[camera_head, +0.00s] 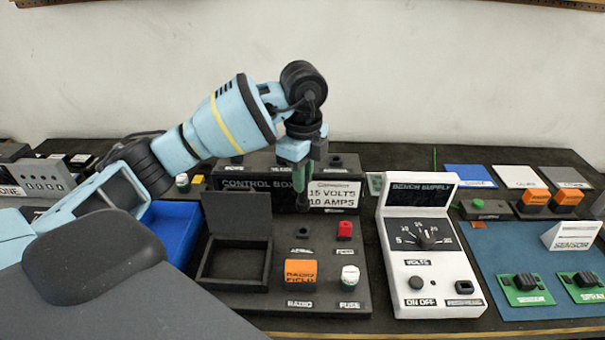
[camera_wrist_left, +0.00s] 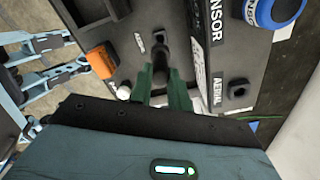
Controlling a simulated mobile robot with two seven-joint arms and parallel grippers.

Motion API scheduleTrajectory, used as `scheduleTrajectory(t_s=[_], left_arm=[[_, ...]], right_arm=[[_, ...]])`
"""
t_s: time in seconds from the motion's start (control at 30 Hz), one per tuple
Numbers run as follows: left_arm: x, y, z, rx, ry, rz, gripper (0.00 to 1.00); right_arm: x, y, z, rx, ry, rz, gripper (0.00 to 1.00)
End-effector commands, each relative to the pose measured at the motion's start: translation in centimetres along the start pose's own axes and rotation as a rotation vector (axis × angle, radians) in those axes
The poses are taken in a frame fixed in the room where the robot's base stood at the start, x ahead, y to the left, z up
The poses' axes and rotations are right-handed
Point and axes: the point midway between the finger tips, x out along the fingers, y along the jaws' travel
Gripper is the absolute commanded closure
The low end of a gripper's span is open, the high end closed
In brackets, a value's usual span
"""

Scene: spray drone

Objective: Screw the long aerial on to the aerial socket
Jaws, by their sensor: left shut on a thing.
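My left gripper (camera_head: 304,178) is shut, its green fingers pointing down, on a dark piece (camera_head: 303,201) above the control box's front panel. The dark piece also shows between the fingers in the left wrist view (camera_wrist_left: 160,64). Its full length is hidden, and I cannot tell whether it is the long aerial. A socket (camera_wrist_left: 238,91) beside a label reading AERIAL is on the raised rear box. The held piece is apart from this socket. A thin green rod (camera_head: 434,158) shows behind the bench supply.
The front panel carries an open black box (camera_head: 235,262), an orange radio block (camera_head: 300,273), a red part (camera_head: 344,230) and a white fuse knob (camera_head: 350,275). The white bench supply (camera_head: 430,275) stands to the right. A blue tray (camera_head: 170,230) is to the left.

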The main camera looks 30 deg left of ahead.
Motion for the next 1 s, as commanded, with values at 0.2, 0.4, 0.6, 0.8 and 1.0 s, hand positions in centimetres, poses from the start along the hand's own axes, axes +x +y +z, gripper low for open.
scheduleTrajectory(t_s=[0.2,0.4,0.6,0.8,1.0], left_arm=[[1.2,0.0,0.0,0.002,0.0,0.002,1.0],[3.0,0.1,0.0,0.002,-0.001,0.003,1.0],[4.5,0.0,0.0,0.002,0.0,0.002,1.0],[5.5,0.0,0.0,0.002,0.0,0.0,1.0],[5.7,0.0,0.0,0.002,0.001,-0.002,1.0]], right_arm=[[0.1,0.1,-0.5,-0.002,0.011,0.001,0.64],[0.2,0.1,0.0,-0.002,0.001,0.0,0.64],[0.2,0.2,0.5,-0.006,-0.008,-0.001,0.64],[0.2,0.2,0.6,-0.007,-0.009,-0.002,0.64],[0.2,0.2,0.6,-0.006,-0.01,-0.002,0.64]])
